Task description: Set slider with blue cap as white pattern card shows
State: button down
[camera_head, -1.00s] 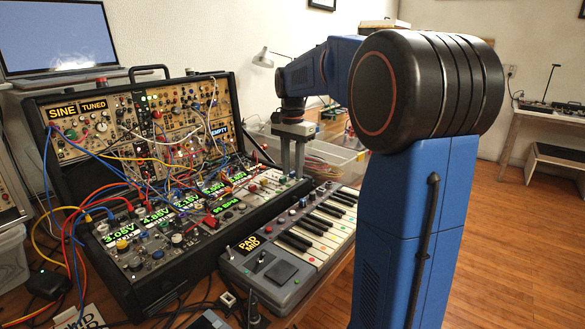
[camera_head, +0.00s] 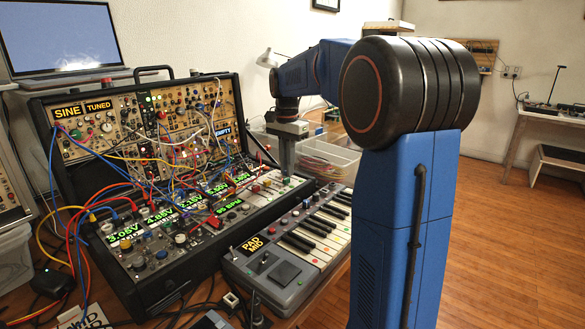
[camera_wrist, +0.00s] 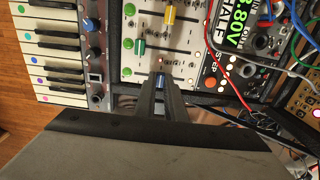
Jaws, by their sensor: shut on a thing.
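My gripper (camera_head: 286,172) points down at the white slider panel (camera_head: 262,186) at the right end of the synth case. In the wrist view my gripper (camera_wrist: 161,84) is shut on the blue slider cap (camera_wrist: 161,79), of which only a little blue shows between the fingers. The blue cap's slot is partly hidden by the fingers. A white card (camera_head: 78,321) with dark letters is cut off at the lower left of the head view; I cannot tell whether it is the pattern card.
A keyboard (camera_head: 300,246) stands in front of the synth case. Red, blue and yellow patch cables (camera_head: 75,215) hang across the modules. A red cable (camera_wrist: 236,92) runs near my gripper in the wrist view. A clear bin (camera_head: 325,160) stands behind.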

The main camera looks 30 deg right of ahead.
jog(key=c, duration=1.8)
grip_release()
jog(key=shift+r, duration=0.1)
notch_tip(320, 180, up, 17)
jog(key=shift+r, duration=0.15)
